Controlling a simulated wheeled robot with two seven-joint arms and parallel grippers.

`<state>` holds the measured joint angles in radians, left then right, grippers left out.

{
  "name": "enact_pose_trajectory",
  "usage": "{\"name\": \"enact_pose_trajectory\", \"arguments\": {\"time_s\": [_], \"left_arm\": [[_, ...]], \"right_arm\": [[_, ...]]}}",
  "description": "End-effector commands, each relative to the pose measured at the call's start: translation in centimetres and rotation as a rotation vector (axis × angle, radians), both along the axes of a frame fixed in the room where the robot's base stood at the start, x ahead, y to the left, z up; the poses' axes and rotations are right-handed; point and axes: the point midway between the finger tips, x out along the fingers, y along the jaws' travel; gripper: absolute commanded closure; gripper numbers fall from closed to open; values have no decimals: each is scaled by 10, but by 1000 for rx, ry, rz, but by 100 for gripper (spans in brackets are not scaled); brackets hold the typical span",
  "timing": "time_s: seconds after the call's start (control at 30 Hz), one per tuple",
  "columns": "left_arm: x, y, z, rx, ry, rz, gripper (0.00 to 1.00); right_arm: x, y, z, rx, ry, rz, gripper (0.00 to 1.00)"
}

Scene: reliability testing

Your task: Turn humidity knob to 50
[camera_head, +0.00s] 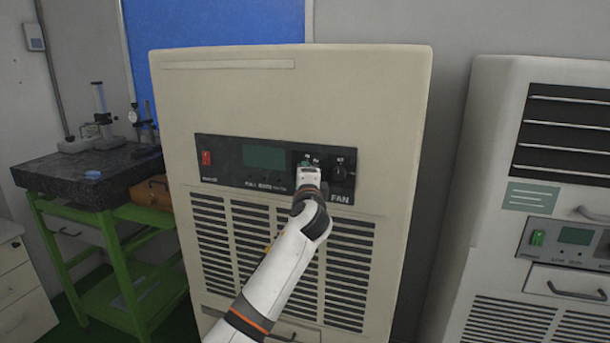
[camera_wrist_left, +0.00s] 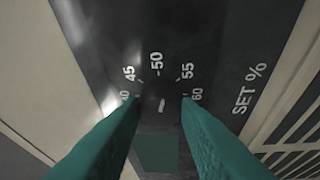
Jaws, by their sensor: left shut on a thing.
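The humidity knob (camera_wrist_left: 161,106) is dark and sits between my green fingertips in the left wrist view. Its white pointer line points up towards the 50 mark, with a slight lean to the right. The printed scale (camera_wrist_left: 157,66) around it reads 40, 45, 50, 55 and 60, with "SET %" to the right. My left gripper (camera_head: 308,163) is shut on the knob, at the black control panel (camera_head: 225,160) of the beige cabinet (camera_head: 290,95). In the head view the gripper hides the knob. My right gripper is not in view.
A second dark knob (camera_head: 343,172) is close to the right of my gripper. A red switch (camera_head: 206,158) and a greenish display (camera_head: 264,157) are on the panel's left. A similar cabinet (camera_head: 490,140) stands right; a green-legged table (camera_head: 75,180) stands left.

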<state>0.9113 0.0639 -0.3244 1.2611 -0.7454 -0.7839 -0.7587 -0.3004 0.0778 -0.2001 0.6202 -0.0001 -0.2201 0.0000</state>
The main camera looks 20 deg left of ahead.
Motion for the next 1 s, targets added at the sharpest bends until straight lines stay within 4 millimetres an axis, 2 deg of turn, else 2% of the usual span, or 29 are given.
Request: {"name": "enact_pose_trajectory", "arguments": {"time_s": [0.4, 1.0], "left_arm": [[0, 0, 3, -232, 8, 1, 94], [0, 0, 2, -280, 10, 2, 94]], "right_arm": [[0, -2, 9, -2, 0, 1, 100], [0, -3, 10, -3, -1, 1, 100]]}}
